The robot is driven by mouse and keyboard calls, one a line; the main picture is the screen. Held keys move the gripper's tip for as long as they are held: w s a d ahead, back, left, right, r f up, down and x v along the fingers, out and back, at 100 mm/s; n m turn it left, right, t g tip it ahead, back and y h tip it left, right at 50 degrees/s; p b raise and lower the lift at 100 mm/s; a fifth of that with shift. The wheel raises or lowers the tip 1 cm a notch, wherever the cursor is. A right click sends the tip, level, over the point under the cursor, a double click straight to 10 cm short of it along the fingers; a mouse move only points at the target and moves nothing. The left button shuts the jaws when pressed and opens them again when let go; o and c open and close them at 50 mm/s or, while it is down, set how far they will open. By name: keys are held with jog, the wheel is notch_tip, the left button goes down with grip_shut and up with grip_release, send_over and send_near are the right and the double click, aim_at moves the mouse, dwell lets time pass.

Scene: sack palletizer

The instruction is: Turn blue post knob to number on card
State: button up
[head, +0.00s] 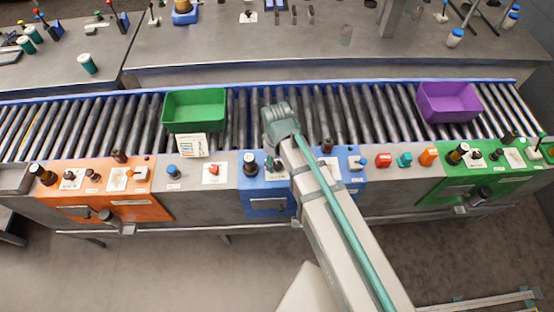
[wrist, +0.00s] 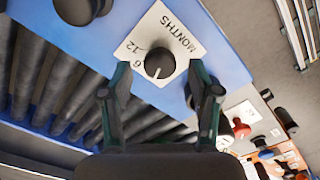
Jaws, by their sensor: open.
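The blue post (head: 252,208) is a blue panel on the conveyor's front edge, partly hidden by my arm in the head view. In the wrist view, its black round knob (wrist: 160,63) sits on a white dial plate (wrist: 178,38) marked MONTHS, with 12 and 6 legible. A pale pointer line shows on the knob. My gripper (wrist: 160,78) is open, one finger to each side of the knob, with visible gaps. A white card (head: 192,146) with small print and coloured marks leans at the green bin (head: 195,112); its number is too small to read.
An orange panel (head: 150,208) stands left and a green panel (head: 440,192) right, each with knobs and buttons. A purple bin (head: 448,103) sits on the rollers. Another black knob (wrist: 76,10) is beside the dial. Red, teal and orange buttons line the ledge to the right.

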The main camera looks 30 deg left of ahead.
jog(key=shift+f, duration=0.45)
jog(key=c, duration=1.1)
jog(key=shift+c, duration=0.2)
jog(key=shift+m, duration=0.3)
jog(key=m+b, duration=0.1)
jog(key=m, duration=0.2)
jog(key=shift+m+b, duration=0.45)
jog(key=shift+m, duration=1.65)
